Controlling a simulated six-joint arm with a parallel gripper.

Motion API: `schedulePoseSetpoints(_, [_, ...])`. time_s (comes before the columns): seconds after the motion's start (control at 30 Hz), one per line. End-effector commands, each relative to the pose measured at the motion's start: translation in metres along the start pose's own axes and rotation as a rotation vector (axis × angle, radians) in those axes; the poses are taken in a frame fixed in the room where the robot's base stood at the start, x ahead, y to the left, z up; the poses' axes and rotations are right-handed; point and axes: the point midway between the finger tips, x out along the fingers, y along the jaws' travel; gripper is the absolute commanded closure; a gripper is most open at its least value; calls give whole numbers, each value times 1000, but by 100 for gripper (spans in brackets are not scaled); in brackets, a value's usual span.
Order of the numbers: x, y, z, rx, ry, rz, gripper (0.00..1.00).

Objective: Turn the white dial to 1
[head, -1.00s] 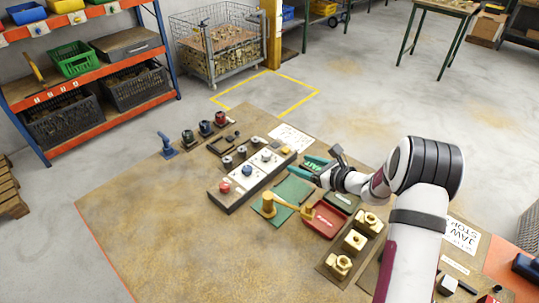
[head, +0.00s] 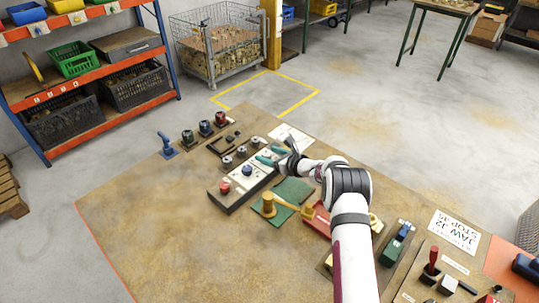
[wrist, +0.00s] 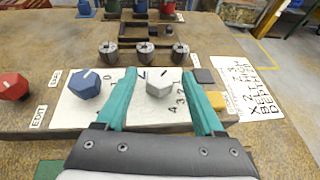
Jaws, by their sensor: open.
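The white dial (wrist: 159,83) is a faceted knob on a white plate with numbers around it, a dark mark on its top. My gripper (wrist: 160,100) has teal fingers, open, one on each side of the white dial in the wrist view, with gaps on both sides; I cannot tell their height relative to it. In the head view my gripper (head: 268,156) is over the far end of the control panel and hides the white dial. The blue dial (wrist: 89,85) is left of the left finger.
A red knob (wrist: 13,87) is at the panel's left end. A yellow piece (wrist: 216,101) and a dark square (wrist: 204,76) are beside the right finger. Several grey knobs (wrist: 145,52) stand behind the panel. A printed sheet (wrist: 245,90) lies at the right.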

Motion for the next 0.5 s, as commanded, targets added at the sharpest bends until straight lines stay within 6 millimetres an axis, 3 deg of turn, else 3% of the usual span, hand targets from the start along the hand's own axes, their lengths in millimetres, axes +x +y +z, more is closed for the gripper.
schedulePoseSetpoints(0.07, [0,0,0,0,0,0,30])
schedulePoseSetpoints(0.43, [-1,0,0,-1,0,0,97])
schedulePoseSetpoints(0.5, [-1,0,0,-1,0,0,100])
